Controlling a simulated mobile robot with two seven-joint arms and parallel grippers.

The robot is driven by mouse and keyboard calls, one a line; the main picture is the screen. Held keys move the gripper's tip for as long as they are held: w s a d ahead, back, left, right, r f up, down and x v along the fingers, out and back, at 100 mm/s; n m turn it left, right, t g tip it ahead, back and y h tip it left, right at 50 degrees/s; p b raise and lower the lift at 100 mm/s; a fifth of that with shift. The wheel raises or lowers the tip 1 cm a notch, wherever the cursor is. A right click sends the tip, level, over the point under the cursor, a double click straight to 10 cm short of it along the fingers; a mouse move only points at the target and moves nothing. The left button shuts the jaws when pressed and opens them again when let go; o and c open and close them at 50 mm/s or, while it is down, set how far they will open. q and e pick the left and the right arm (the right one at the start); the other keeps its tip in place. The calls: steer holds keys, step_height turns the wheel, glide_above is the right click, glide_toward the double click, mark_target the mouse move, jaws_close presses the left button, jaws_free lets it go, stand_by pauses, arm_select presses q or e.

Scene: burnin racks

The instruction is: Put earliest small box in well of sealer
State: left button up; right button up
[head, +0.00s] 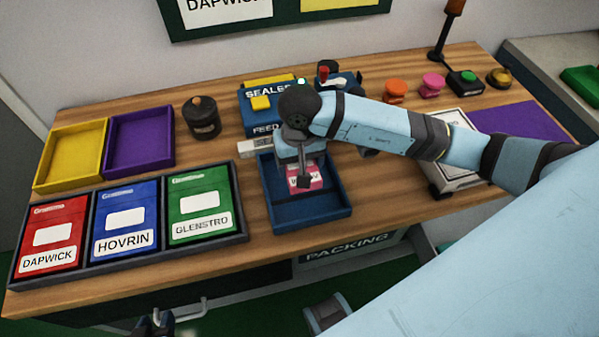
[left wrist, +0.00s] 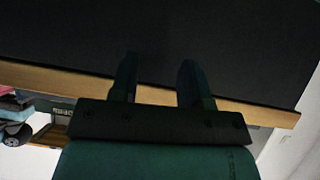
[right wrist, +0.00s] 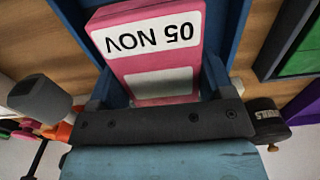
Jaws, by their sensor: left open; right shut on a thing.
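A small pink box (head: 314,179) with a white label is in my right gripper (head: 303,172), over or inside a blue open tray (head: 312,215). In the right wrist view the box (right wrist: 131,66) reads "05 NOV", upside down, and sits between the fingers of the right gripper (right wrist: 158,85). I cannot tell whether it touches the tray floor. The blue sealer (head: 262,112), marked "SEALER" and "FEED", stands behind the tray, partly hidden by my right arm. My left gripper (head: 158,322) is low at the front edge, away from the boxes; the left wrist view shows its fingers apart and empty (left wrist: 157,80).
A dark rack (head: 243,238) at front left holds red, blue and green boxes. Yellow (head: 53,181) and purple (head: 126,167) trays lie behind it, beside a dark jar (head: 202,118). A scale-like device (head: 440,180), knobs and buttons stand to the right.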

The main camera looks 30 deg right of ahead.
step_height(320, 180, down, 4)
steer(key=shift+f, duration=0.1)
steer(key=shift+f, duration=0.15)
steer(key=o, duration=1)
steer(key=shift+r, duration=0.45)
step_height(320, 180, up, 11)
steer(key=shift+r, duration=0.2)
